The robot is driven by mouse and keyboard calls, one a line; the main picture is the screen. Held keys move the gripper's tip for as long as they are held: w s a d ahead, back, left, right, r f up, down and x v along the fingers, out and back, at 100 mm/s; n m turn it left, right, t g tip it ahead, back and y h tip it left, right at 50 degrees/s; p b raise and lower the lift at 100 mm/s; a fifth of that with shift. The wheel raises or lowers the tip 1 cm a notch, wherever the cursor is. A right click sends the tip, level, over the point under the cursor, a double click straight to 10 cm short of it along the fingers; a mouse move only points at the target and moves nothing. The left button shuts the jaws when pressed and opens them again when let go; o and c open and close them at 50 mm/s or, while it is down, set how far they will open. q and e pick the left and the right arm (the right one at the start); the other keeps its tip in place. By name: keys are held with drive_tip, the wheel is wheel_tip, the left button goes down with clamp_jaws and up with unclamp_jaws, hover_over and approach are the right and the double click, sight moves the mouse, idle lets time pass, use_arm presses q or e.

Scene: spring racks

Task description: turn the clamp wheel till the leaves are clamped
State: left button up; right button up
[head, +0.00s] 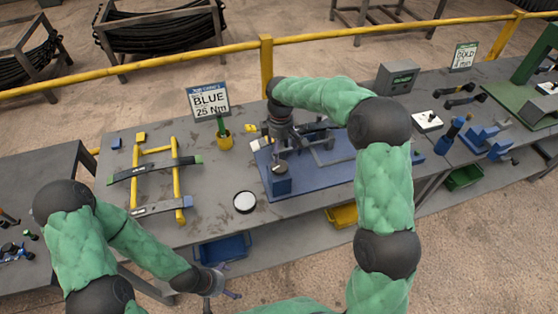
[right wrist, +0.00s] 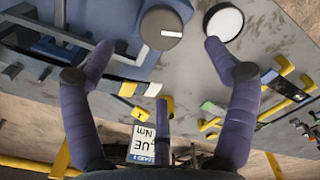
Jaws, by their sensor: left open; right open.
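The clamp wheel (head: 279,167) is a small grey disc on top of a blue block at the near left of the blue fixture (head: 315,178). In the right wrist view the wheel (right wrist: 161,29) shows a white mark on its face. My right gripper (head: 283,140) points down just behind the wheel. In the right wrist view its open fingers (right wrist: 160,44) are spread either side of the wheel, apart from it. Leaves (right wrist: 125,87) lie on the fixture, partly hidden by my gripper. My left gripper (head: 218,284) is open and empty, low in front of the bench.
A white-topped round pot (head: 244,202) stands near the bench's front edge. A yellow rack (head: 177,185) with dark strips lies at left. Blue (head: 222,248) and yellow (head: 342,216) bins sit below.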

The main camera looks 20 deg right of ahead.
sight(280, 166)
wheel_tip(280, 166, down, 9)
drive_tip(key=shift+f+b, duration=0.2)
drive_tip(key=shift+b, duration=0.1)
drive_tip(key=c, duration=1.1)
